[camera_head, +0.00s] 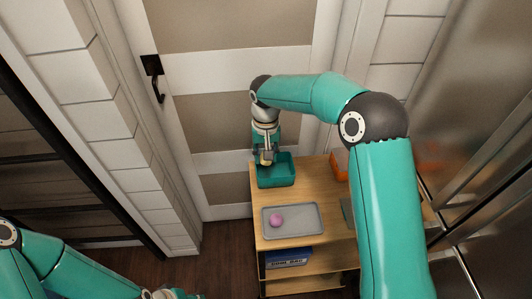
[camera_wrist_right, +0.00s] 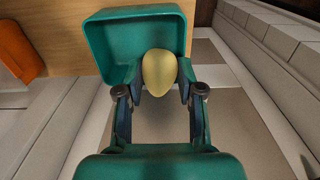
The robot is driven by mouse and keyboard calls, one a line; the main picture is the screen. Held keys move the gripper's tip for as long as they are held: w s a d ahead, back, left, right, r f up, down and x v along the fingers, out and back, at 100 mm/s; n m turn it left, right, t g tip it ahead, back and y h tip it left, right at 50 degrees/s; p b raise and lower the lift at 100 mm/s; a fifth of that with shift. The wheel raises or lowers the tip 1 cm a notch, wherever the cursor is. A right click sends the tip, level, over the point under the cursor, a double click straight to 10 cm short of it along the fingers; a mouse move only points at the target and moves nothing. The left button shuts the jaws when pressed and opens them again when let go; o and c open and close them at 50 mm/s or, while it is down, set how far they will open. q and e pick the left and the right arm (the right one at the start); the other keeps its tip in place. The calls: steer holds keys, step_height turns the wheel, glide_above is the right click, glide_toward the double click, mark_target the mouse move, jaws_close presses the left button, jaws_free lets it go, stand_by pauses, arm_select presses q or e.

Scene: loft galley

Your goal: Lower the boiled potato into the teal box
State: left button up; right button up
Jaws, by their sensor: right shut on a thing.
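The teal box (camera_head: 276,181) stands open-topped on the far left part of a wooden shelf unit's top. It also shows in the wrist view (camera_wrist_right: 112,42), with a bare inside. The pale yellow boiled potato (camera_wrist_right: 159,72) is held between the fingertips of my right gripper (camera_wrist_right: 158,88), shut on both its sides. In the wrist view the potato overlaps the box's near rim. In the head view my right gripper (camera_head: 265,157) is at the box's back left; its exact height above the rim is unclear. My left gripper (camera_head: 172,294) is partly cut off at the bottom edge.
A grey tray (camera_head: 306,231) with a pink round item (camera_head: 276,220) lies nearer on the wooden top (camera_head: 312,187). An orange thing (camera_head: 339,166) stands right of the box, partly behind my right arm. A panelled door (camera_head: 225,122) is close behind; a steel surface (camera_head: 465,110) is at right.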

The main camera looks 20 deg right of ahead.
steer(key=shift+f+b, duration=0.9)
steer(key=shift+f, duration=0.45)
steer(key=o, duration=1.1)
steer(key=shift+f, duration=0.1)
